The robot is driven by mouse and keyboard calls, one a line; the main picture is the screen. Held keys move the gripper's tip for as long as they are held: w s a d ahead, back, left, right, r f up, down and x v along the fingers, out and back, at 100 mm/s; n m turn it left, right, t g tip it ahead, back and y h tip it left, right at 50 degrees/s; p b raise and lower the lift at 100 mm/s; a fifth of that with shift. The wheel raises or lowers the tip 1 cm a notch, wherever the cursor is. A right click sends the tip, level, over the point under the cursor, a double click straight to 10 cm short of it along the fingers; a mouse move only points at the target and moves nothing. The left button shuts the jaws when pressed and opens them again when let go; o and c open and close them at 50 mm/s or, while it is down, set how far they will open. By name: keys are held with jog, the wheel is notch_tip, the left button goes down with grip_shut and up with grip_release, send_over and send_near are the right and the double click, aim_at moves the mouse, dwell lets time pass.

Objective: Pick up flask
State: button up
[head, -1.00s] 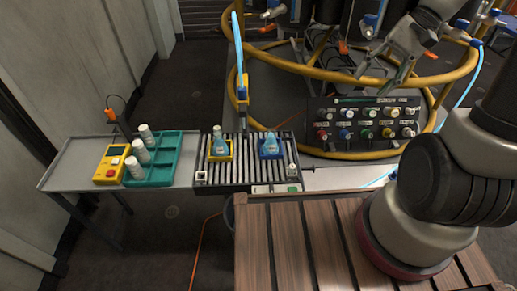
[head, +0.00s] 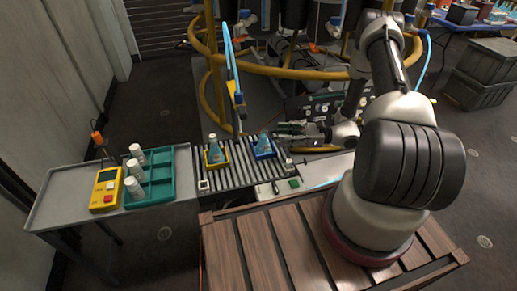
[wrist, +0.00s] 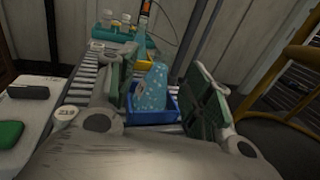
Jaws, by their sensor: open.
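A pale blue flask (head: 264,143) stands upright in a blue holder (head: 265,155) on the roller conveyor. In the wrist view the flask (wrist: 152,88) looks light blue with pale specks, in its blue holder (wrist: 150,118). A second bluish flask (head: 214,148) stands in a yellow holder (head: 217,162) to its left. My gripper (head: 285,130) is just right of the flask in the blue holder. In the wrist view my gripper (wrist: 168,82) is open, and that flask shows between its two fingers. Contact cannot be told.
The roller conveyor (head: 238,176) runs beside a grey side table. On that table are a teal tray (head: 160,183) with white bottles and a yellow device (head: 106,188). A yellow-and-blue tool (head: 237,100) hangs on blue hose behind the conveyor. A control panel (head: 318,104) stands behind my arm.

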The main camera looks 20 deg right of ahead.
aim_at(264, 132)
jog(key=x, duration=0.7)
jog(key=shift+w+a+r, duration=0.15)
jog(key=shift+w+a, duration=0.05)
jog(key=shift+w, duration=0.15)
jog(key=shift+c, duration=0.2)
grip_shut()
